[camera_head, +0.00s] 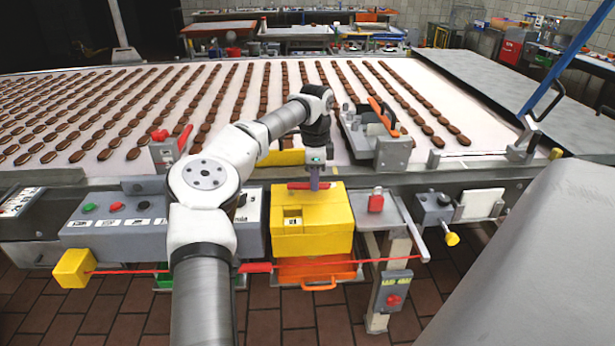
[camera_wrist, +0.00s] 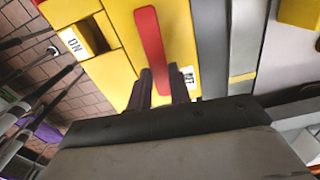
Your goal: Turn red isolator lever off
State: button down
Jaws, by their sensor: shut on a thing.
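The red isolator lever (camera_head: 298,186) lies across the top of the yellow isolator box (camera_head: 330,220). In the wrist view the lever (camera_wrist: 150,40) is a long red bar on the yellow box face (camera_wrist: 120,25), with its near end between my fingers. My gripper (camera_head: 314,184) reaches down onto the lever from above. In the wrist view my gripper (camera_wrist: 160,85) is shut on the lever's near end, and the fingers hide part of it. A label reading "ON" (camera_wrist: 73,42) shows beside a recess in the box.
A grey button panel (camera_head: 115,222) stands left of the box. A small red switch (camera_head: 376,202) is on its right. A red cord (camera_head: 130,271) runs low across the front. The conveyor (camera_head: 240,110) with rows of chocolate sandwiches lies behind. An orange-handled fixture (camera_head: 380,117) stands behind right.

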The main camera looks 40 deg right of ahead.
jog(key=shift+w+d+n, duration=0.15)
jog(key=shift+w+n, duration=0.05)
jog(key=shift+n, duration=0.2)
dwell(0.3)
jog(key=c, duration=1.3)
grip_release()
jog(key=shift+r, duration=0.15)
notch_tip(320, 180, up, 14)
jog(key=shift+f, duration=0.2)
jog(key=shift+f, duration=0.1)
